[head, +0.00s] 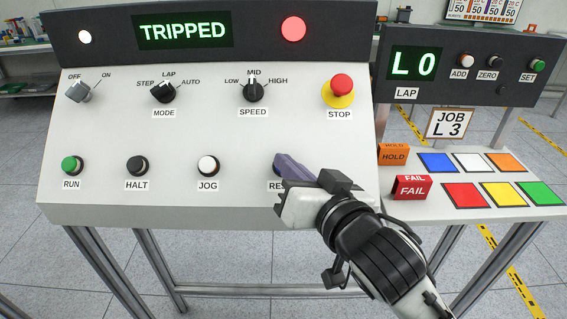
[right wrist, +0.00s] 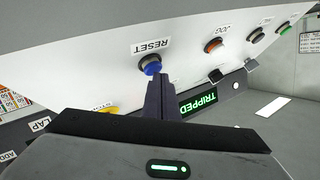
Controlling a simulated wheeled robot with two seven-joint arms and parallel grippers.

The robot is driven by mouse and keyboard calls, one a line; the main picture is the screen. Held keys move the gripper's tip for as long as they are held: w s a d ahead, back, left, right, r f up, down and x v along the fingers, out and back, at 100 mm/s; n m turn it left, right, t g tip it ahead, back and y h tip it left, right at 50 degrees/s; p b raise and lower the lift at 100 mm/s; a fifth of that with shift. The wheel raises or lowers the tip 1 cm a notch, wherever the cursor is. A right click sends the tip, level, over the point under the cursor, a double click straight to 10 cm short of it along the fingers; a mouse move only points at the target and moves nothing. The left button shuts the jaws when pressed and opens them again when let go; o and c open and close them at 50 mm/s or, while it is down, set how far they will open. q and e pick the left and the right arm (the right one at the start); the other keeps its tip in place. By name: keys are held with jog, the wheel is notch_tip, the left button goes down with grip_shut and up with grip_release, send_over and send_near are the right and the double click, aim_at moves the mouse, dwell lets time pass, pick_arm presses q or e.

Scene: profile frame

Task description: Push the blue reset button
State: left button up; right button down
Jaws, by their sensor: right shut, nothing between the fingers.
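The blue reset button (right wrist: 152,65) shows in the right wrist view, in a dark collar on the white panel next to its RESET label. The display (head: 182,30) reads TRIPPED. My left gripper is not in view.
The white JOG button (head: 208,165), black HALT button (head: 138,166) and green RUN button (head: 72,166) stand in the same row to the left. The red STOP button (head: 341,88) is above right. A second console (head: 465,160) with coloured pads stands at the right.

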jog(key=shift+w+f, duration=0.25)
jog(key=shift+f, duration=0.1)
dwell(0.5)
jog(key=shift+s+r+p, duration=0.7)
jog(key=shift+r+p, duration=0.1)
jog(key=shift+p, duration=0.15)
jog(key=s+r+p, duration=0.1)
jog(key=r+p, duration=0.1)
jog(key=s+r+p, duration=0.2)
jog(key=shift+s, duration=0.1)
dwell(0.7)
